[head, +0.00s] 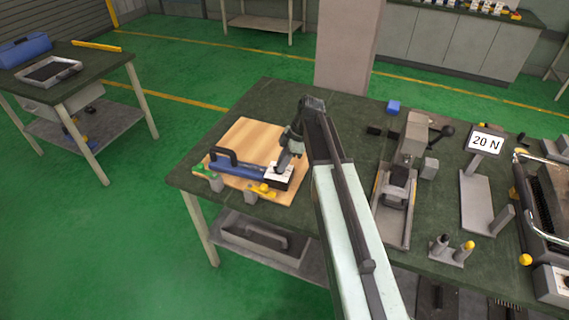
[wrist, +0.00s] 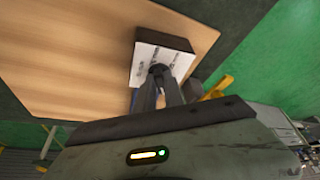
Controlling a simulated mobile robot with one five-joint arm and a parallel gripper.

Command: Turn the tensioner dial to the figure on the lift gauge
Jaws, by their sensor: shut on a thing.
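The blue tensioner tool (head: 240,167) lies on a wooden board (head: 253,136) at the left end of the dark green bench. Its right end is a black block with a white dial plate (head: 280,171), which also shows in the wrist view (wrist: 146,60). My gripper (head: 284,165) comes down on this plate. In the wrist view its two fingers (wrist: 160,72) are shut on a small dark knob in the plate's middle. The fingers hide most of the knob, and the dial's marks are too small to read. The lift gauge (head: 485,141) stands at the right and reads 20 N.
Yellow and grey clamps (head: 262,190) sit along the board's front edge. Grey fixtures (head: 395,195) and a small stand with pegs (head: 452,248) lie right of my arm.

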